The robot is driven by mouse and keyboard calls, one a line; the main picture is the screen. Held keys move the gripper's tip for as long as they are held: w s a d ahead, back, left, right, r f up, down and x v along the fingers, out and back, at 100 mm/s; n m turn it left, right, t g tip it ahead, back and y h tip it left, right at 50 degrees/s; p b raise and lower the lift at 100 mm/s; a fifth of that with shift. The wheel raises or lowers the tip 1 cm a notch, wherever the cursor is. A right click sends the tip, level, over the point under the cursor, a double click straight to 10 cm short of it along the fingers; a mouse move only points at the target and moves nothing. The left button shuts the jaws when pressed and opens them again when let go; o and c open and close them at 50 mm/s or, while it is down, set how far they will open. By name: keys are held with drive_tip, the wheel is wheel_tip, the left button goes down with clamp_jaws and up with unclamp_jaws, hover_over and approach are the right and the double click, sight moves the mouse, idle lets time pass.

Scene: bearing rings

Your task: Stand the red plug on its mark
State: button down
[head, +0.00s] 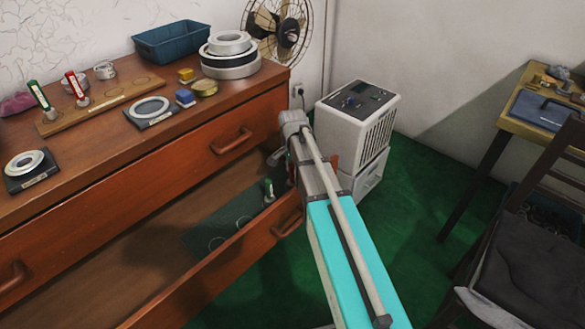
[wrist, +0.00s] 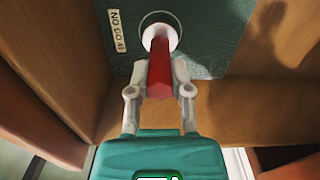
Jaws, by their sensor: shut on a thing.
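In the wrist view, my gripper (wrist: 160,68) is shut on the red plug (wrist: 160,80), one finger on each side of its red handle. The plug's pale metal end points away from me, over a pale round mark (wrist: 176,29) on the dark green mat (wrist: 205,60). I cannot tell whether this end touches the mat. A label reading "NO GO 45" (wrist: 117,32) lies left of the mark. In the head view, my arm largely hides the gripper and held plug. The mat (head: 200,236) there lies in the open drawer and shows ring marks.
A green-handled plug (head: 268,190) stands on the mat near my arm. On the dresser top, a wooden rack (head: 115,100) holds green- and red-handled gauges, with bearing rings (head: 150,108) nearby.

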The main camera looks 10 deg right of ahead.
drive_tip(key=shift+f, duration=0.15)
drive_tip(key=shift+c, duration=2.3)
unclamp_jaws()
drive_tip(key=shift+r, duration=0.2)
